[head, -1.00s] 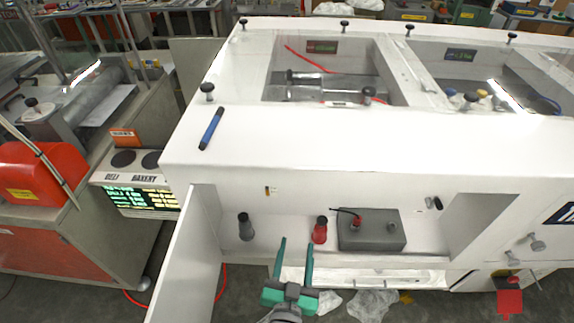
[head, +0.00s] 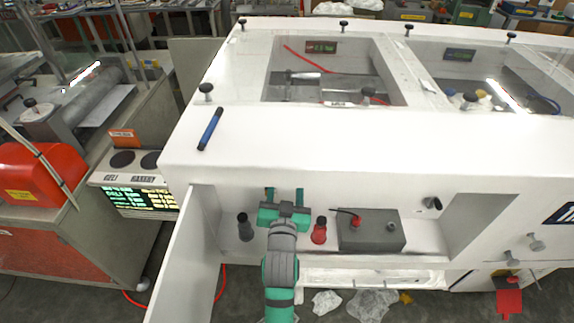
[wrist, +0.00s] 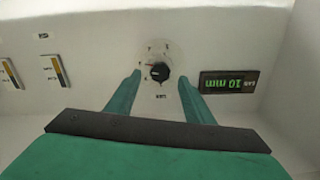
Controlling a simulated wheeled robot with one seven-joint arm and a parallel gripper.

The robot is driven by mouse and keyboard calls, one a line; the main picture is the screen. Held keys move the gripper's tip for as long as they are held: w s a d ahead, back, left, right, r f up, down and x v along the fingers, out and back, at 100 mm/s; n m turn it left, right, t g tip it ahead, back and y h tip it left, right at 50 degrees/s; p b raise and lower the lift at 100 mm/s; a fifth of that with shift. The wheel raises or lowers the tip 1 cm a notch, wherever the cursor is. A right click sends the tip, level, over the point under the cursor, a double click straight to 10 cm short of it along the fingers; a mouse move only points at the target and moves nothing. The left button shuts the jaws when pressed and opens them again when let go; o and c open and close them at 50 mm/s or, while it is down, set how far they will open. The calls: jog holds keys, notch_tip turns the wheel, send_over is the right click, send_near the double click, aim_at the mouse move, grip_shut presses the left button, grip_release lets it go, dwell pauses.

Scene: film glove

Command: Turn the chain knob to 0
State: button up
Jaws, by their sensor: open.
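A small black knob (wrist: 159,73) with a red mark sits on a pale round dial on the white panel in the wrist view. Small marks ring the dial, and a label sits below it, too small to read surely; I cannot tell which mark the knob points to. My gripper (head: 285,191) is open, inside the machine's front recess in the head view. In the wrist view its two green fingers (wrist: 161,80) stand either side of the knob, with visible gaps; contact is not seen. The knob is hidden in the head view.
A green-lit display (wrist: 229,82) reading 10 mm, upside down, is right of the knob. Two yellow-black gauges (wrist: 54,71) are left. In the recess stand a dark bottle-shaped item (head: 245,227), a red one (head: 319,231) and a grey box (head: 371,231). An open white door (head: 190,262) flanks the left.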

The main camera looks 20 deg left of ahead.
jog(key=shift+x, duration=2.95)
jog(key=c, duration=1)
